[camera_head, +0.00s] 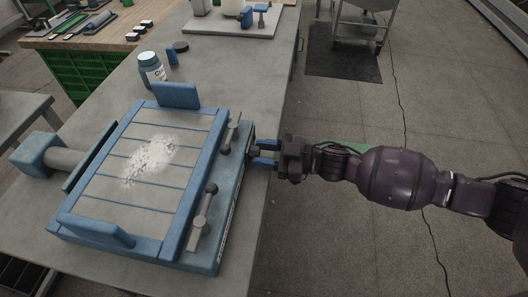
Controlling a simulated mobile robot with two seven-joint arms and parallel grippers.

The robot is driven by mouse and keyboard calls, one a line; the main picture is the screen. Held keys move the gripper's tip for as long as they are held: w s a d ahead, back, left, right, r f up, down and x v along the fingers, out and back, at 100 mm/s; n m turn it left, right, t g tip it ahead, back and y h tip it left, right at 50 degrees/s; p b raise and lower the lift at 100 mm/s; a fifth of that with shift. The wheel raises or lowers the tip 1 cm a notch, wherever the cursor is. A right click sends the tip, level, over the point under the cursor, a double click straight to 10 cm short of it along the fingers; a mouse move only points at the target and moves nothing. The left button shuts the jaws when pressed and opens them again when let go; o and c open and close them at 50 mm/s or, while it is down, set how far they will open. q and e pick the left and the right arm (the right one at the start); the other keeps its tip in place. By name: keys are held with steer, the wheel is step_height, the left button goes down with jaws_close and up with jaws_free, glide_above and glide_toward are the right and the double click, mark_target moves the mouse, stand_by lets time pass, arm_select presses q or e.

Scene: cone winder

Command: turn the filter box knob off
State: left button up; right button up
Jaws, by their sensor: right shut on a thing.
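The filter box (232,215) is a flat blue and grey unit on the grey bench, with a slatted top holding a patch of white powder. My right gripper (257,153) reaches in from the right, at the box's right side. Its two blue fingers are shut on the small dark knob (250,154) there. The fingers hide much of the knob, so I cannot tell which way it is turned. My left gripper is not in view.
A grey bench (235,78) is clear behind the box to the right. Open floor (350,240) lies right of the bench.

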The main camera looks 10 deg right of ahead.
steer(key=o, duration=0.9)
steer(key=shift+d, duration=0.1)
steer(key=p+v, duration=0.1)
steer(key=v, duration=0.9)
steer(key=shift+s+d, duration=0.15)
steer(key=shift+d, duration=0.2)
